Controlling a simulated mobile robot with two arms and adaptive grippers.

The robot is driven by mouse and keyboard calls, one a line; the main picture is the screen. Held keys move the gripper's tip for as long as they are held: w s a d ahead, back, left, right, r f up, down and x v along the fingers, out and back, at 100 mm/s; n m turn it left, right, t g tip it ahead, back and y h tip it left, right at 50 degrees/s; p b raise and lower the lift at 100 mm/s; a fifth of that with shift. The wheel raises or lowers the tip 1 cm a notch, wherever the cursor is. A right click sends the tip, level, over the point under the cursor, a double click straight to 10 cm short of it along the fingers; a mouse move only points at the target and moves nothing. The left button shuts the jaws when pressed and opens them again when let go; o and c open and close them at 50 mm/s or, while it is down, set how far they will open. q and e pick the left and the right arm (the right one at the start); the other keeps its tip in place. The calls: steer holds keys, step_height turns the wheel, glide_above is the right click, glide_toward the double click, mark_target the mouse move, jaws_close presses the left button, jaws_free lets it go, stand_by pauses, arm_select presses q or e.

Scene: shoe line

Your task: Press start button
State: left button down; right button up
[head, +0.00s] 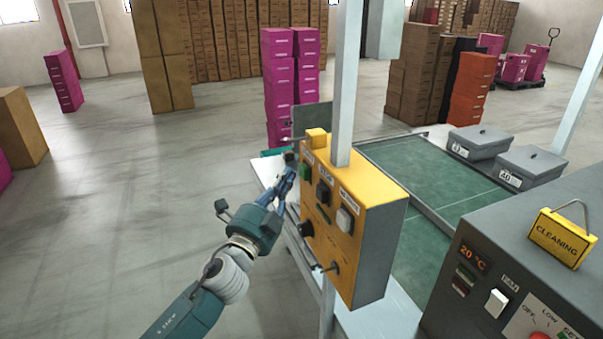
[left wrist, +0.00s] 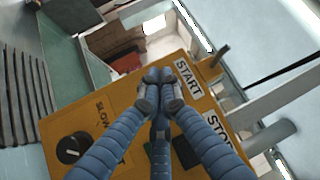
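The yellow control box (head: 325,232) is fixed to a grey post in the head view. Its green button (head: 306,172) is at the upper left of the face, with a black button (head: 323,193) beside it. My left gripper (head: 291,173) is shut and empty, its fingertips just left of the green button. In the left wrist view, its blue fingers (left wrist: 158,82) come together beside the START label (left wrist: 188,79). The fingers hide the panel there, so I cannot tell whether they touch the button. The STOP label (left wrist: 220,131) is lower right. My right gripper is not in view.
The box also carries a white switch (head: 345,219) and a black knob (head: 306,230). A green conveyor belt (head: 432,180) lies behind it. A grey machine (head: 470,230) with a yellow CLEANING sign (head: 561,238) stands at right.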

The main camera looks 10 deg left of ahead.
arm_select(q)
steer(key=shift+d, duration=0.15)
steer(key=shift+w+d, duration=0.25)
